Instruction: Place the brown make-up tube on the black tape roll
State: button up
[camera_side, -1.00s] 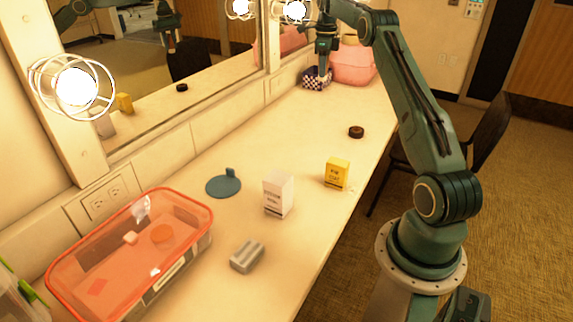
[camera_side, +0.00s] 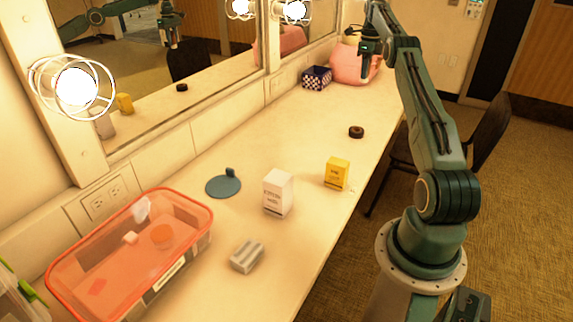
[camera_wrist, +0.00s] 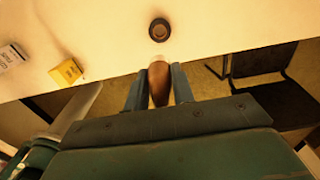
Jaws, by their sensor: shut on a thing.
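The black tape roll (camera_side: 356,132) lies flat on the counter near its right edge. It also shows in the wrist view (camera_wrist: 159,30), just ahead of my fingertips. My gripper (camera_side: 364,76) is raised in front of the pink bag, beyond the roll in the side view. In the wrist view my gripper (camera_wrist: 159,84) is shut on the brown make-up tube (camera_wrist: 159,86), which sits between the two fingers with its pale end toward the roll. The tube cannot be made out in the side view.
A yellow box (camera_side: 337,173), white box (camera_side: 278,193), grey block (camera_side: 247,256), blue-green disc (camera_side: 223,186) and orange-red bin (camera_side: 190,249) stand nearer on the counter. A checkered box (camera_side: 317,78) and pink bag (camera_side: 350,66) stand at the far end. The counter around the roll is clear.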

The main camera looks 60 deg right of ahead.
aim_at(364, 82)
notch_tip(364, 82, down, 15)
jog(key=shift+f, duration=0.15)
dwell(0.4)
jog(key=shift+f, duration=2.1)
jog(key=shift+f, duration=0.2)
jog(key=o, duration=1)
jog(key=shift+c, duration=0.2)
jog(key=shift+r, duration=0.15)
notch_tip(364, 82, up, 12)
jog(key=shift+r, duration=0.1)
